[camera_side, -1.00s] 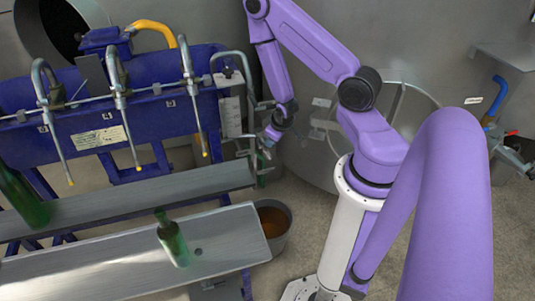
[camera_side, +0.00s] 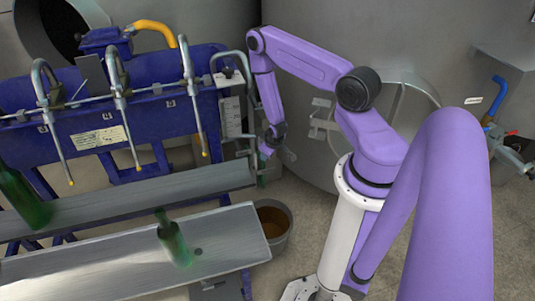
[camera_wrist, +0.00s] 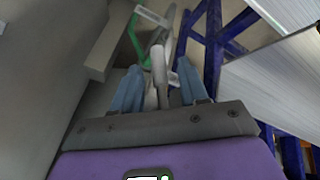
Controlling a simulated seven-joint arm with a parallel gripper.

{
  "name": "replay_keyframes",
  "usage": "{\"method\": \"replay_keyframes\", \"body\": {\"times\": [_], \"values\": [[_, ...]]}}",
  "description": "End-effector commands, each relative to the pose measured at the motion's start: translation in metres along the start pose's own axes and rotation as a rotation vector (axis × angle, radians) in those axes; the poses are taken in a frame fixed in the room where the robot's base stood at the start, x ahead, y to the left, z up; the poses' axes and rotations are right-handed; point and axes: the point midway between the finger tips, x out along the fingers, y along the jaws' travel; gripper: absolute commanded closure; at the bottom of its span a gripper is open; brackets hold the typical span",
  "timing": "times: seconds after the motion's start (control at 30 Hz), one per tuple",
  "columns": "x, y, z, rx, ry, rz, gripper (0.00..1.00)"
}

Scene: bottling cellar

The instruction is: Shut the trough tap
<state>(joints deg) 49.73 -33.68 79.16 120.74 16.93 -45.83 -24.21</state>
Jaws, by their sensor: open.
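My gripper (camera_side: 268,150) hangs beside the right end of the upper trough (camera_side: 180,188), small and partly confused with the pipework there. In the wrist view my gripper (camera_wrist: 160,68) shows two blue fingers spread apart. A pale grey lever-like part (camera_wrist: 158,62), apparently the trough tap's handle, stands in the gap between the fingers. I cannot tell whether either finger touches it. A green pipe (camera_wrist: 134,42) runs just beyond, to the left. In the side view the tap is too small and covered to make out its position.
A green bottle (camera_side: 173,240) stands on the lower tray (camera_side: 100,268), and another bottle (camera_side: 22,200) is at far left. A bucket of brown liquid (camera_side: 274,222) stands below. Blue frame (camera_wrist: 208,40) and trough (camera_wrist: 280,85) lie close right; a grey wall is close left.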

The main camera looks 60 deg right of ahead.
Motion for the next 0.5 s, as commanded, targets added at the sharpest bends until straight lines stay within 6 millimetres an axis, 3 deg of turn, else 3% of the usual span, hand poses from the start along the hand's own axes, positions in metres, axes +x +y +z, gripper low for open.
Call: {"method": "replay_keyframes", "body": {"times": [0.2,0.5], "values": [[0.017,0.001,0.0,0.002,0.0,0.001,0.57],[0.02,0.001,0.0,0.001,0.0,0.001,0.57]]}}
